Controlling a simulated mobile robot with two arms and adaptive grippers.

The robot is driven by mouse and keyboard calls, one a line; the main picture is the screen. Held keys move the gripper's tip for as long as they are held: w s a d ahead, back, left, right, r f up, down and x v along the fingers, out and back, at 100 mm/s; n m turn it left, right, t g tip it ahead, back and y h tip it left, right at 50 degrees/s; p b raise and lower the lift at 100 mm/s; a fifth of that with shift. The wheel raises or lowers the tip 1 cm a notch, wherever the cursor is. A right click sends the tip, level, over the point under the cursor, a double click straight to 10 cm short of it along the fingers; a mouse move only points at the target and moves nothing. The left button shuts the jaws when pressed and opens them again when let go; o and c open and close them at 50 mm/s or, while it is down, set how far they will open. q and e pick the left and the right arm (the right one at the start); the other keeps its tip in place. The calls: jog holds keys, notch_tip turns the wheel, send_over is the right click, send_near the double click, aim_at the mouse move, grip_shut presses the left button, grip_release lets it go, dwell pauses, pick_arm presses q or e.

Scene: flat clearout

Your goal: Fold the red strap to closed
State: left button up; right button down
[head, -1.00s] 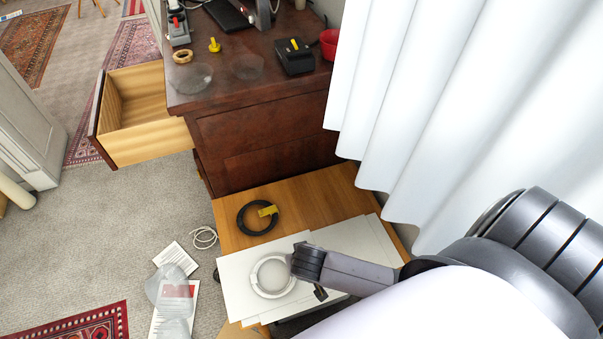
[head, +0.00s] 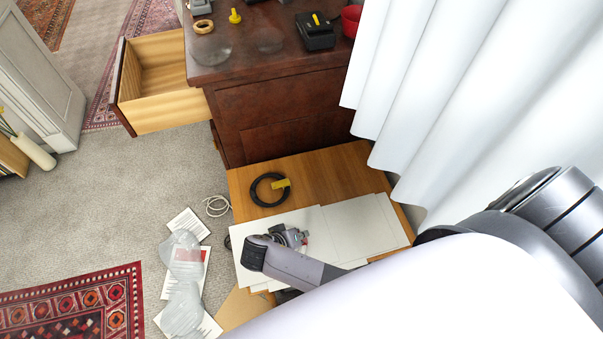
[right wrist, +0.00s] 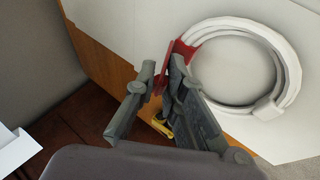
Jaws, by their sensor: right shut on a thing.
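The red strap (right wrist: 183,49) wraps one side of a coiled white cable (right wrist: 291,75) in the right wrist view. Its loose part runs down between the fingers of my right gripper (right wrist: 161,76), which is shut on it. In the head view, a small bit of red (head: 305,239) shows beside my right gripper (head: 291,238). My arm hides most of the coil there. The coil lies on white sheets (head: 345,230). Whether the strap's loose end touches the rest of the strap cannot be told. My left gripper is not in view.
The sheets lie on a low wooden table (head: 335,165). A black coil with a yellow tag (head: 268,190) lies behind them. A dark dresser (head: 280,110) with an open drawer (head: 165,95) stands at the back. A white curtain (head: 440,90) hangs close on the right.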

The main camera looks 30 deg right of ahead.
dwell(0.3)
jog(key=c, duration=1.6)
grip_release()
jog(key=v, duration=1.2)
jog(key=shift+c, duration=0.3)
